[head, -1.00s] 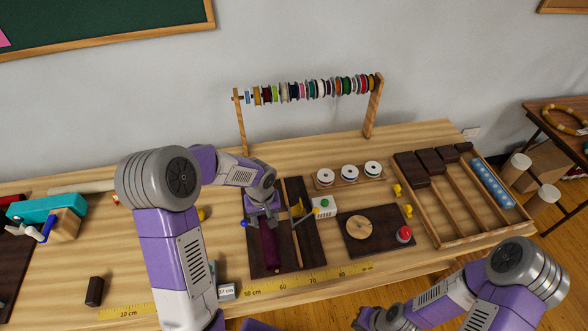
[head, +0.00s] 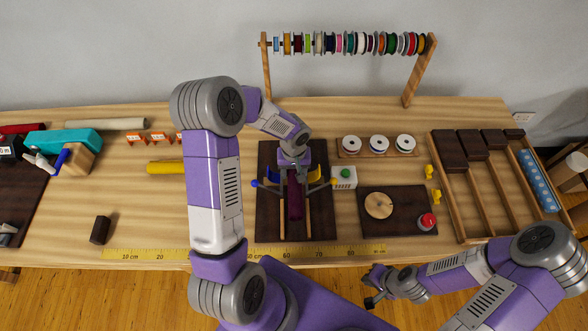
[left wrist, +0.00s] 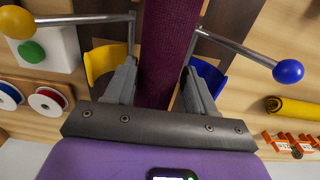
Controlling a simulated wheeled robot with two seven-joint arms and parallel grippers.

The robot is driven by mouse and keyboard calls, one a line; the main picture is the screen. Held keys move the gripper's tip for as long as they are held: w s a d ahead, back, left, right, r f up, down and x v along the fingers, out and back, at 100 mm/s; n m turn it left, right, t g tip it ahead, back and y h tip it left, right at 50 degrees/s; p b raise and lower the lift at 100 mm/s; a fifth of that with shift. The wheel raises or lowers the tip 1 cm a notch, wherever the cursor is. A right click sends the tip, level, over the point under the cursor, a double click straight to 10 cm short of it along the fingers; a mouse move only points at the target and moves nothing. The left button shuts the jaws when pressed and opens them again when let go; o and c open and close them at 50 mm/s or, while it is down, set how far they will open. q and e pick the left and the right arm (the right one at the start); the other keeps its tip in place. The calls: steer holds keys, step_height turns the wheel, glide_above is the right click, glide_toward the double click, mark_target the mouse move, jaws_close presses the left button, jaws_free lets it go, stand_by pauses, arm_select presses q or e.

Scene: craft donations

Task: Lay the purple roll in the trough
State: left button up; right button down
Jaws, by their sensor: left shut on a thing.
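The purple roll (head: 295,199) is a dark purple cylinder. My left gripper (head: 294,166) is shut on it, with one finger on each side. The left wrist view shows the roll (left wrist: 166,48) between the fingers (left wrist: 160,78). The roll is lined up lengthwise over the middle of the dark trough board (head: 268,215), between two light wooden rails (head: 309,217). Whether it touches the trough bottom is hidden. A blue piece (left wrist: 209,76) and a yellow piece (left wrist: 104,62) flank the roll, with ball-ended levers. My right gripper (head: 374,287) is at the front edge; its jaws are unclear.
A white box with a green button (head: 344,178) stands right of the board, beside a dark board with a red button (head: 427,221). A spool rack (head: 420,75) stands behind. A yellow roll (head: 165,167) and a dark block (head: 100,230) lie left. A yellow ruler (head: 200,250) runs along the front.

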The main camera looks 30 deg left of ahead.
arm_select(q)
step_height(320, 180, down, 3)
steer(key=shift+r+b, duration=0.2)
steer(key=shift+b, duration=0.45)
steer(key=shift+f+b, duration=1.1)
steer(key=o, duration=1.4)
steer(key=shift+c, duration=0.2)
steer(key=shift+r, duration=0.1)
step_height(320, 180, up, 8)
steer(key=shift+f+p, duration=0.25)
steer(key=shift+p, duration=0.4)
